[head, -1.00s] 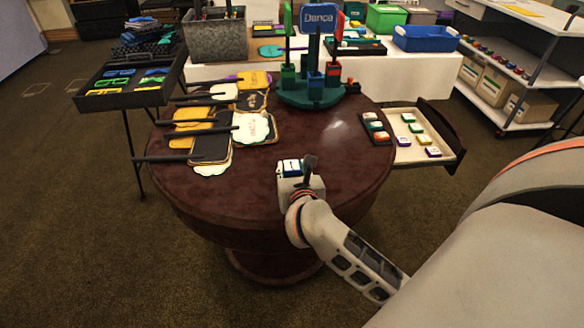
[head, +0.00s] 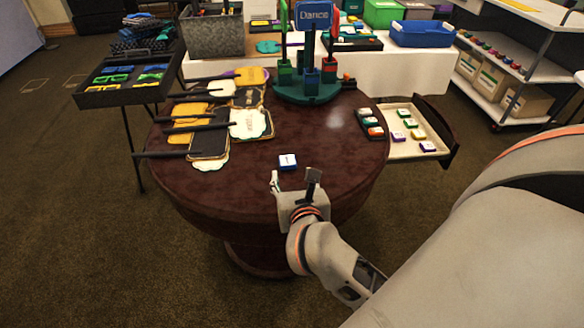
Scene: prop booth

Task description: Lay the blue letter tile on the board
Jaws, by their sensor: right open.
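The blue letter tile (head: 288,162), with a white top, lies on the bare round table near its front. My right gripper (head: 293,180) is open and empty just on the near side of the tile, apart from it, with its two fingers spread. A small dark board (head: 376,138) at the table's right edge bears a few tiles with white tops, in orange, green and other colours; I cannot tell for sure that it is the task's board. My left gripper is not in view.
The dark red round table (head: 325,165) is clear between the tile and the small board. Paddle signs (head: 207,143) lie at left. A green stand (head: 307,92) with signs stands at the back. A tray (head: 398,149) with several tiles juts out at right.

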